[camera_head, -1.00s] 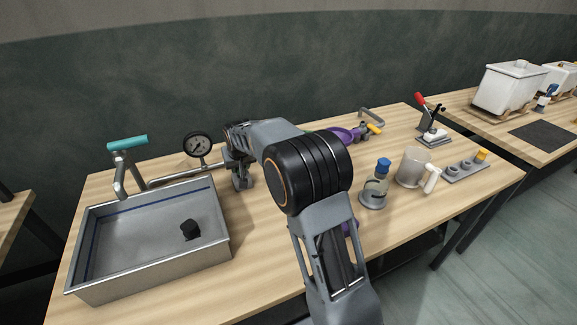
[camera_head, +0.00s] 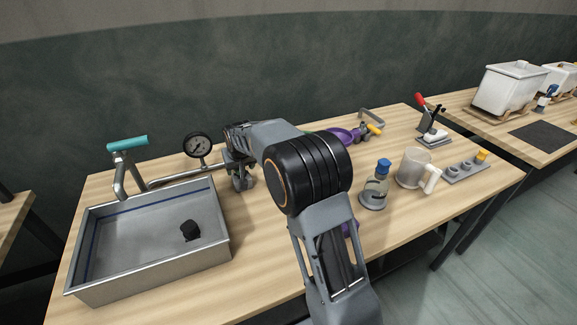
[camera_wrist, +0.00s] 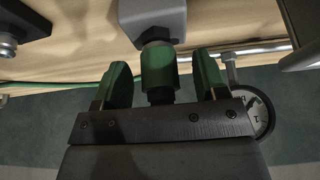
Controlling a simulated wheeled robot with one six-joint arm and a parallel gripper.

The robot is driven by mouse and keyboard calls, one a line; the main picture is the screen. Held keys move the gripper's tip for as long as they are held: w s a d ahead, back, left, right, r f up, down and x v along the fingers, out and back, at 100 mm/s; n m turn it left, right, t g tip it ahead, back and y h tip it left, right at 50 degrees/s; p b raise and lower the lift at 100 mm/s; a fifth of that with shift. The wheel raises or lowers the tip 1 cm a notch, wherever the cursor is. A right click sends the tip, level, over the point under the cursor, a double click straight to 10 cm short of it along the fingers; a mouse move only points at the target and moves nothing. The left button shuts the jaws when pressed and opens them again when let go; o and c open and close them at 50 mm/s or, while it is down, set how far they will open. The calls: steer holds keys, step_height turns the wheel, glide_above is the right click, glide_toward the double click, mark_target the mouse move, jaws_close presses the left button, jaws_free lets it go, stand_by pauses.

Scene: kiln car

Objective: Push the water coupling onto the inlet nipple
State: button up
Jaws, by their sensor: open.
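In the wrist view, the green cylindrical coupling (camera_wrist: 158,70) sits against the underside of a grey block (camera_wrist: 152,18). A short dark ring shows where they meet. The inlet nipple itself is not clearly visible, and I cannot tell how far the coupling sits on it. My gripper (camera_wrist: 162,82) is open, with one green-padded finger on each side of the coupling and a visible gap on both sides. In the head view, my arm hides most of the gripper and the coupling, beside the pressure gauge (camera_head: 197,145).
A metal basin (camera_head: 150,285) with a dark lump (camera_head: 190,231) stands at left, near a teal-handled lever (camera_head: 127,143). A blue-capped bottle (camera_head: 376,185) and a clear jug (camera_head: 411,167) stand right of my arm. A thin green line (camera_wrist: 60,85) crosses the wrist view.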

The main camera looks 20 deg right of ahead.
steer(key=p+v, duration=0.3)
steer(key=v, duration=0.5)
stand_by(1.2)
stand_by(0.5)
steer(key=v, duration=1.4)
steer(key=s+d+f+p, duration=0.1)
steer(key=s+f+p, duration=0.2)
steer(key=s, duration=0.8)
steer(key=s+d+f+g+p, duration=0.1)
steer(key=s+d+f+p, duration=0.1)
steer(key=s, duration=0.9)
steer(key=shift+s+f+g+p, duration=0.3)
steer(key=shift+f+p, duration=0.1)
steer(key=shift+f, duration=0.4)
steer(key=shift+c, duration=0.3)
